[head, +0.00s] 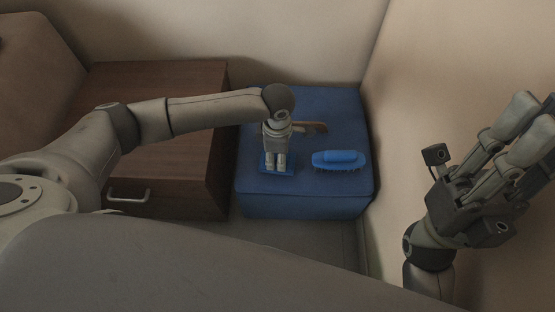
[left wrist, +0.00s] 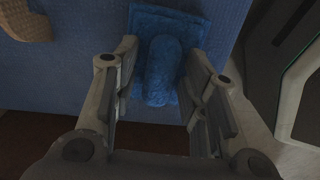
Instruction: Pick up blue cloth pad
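The blue cloth pad (head: 290,172) lies on the blue padded block, mostly hidden under my left gripper (head: 275,168) in the head view. In the left wrist view the pad (left wrist: 168,18) is a flat blue square with a thick blue roll (left wrist: 162,72) on top. My left gripper (left wrist: 162,55) points down with its fingers apart, one on each side of the roll. Whether they touch it I cannot tell. My right gripper (head: 535,108) is raised at the right, far from the pad, with its fingers apart and nothing between them.
A blue brush (head: 340,158) lies on the padded block (head: 300,205) right of the pad. A brown object (head: 314,128) lies behind my left gripper. A dark wooden cabinet (head: 160,80) with a metal handle (head: 128,196) stands at the left. Walls close off the back and right.

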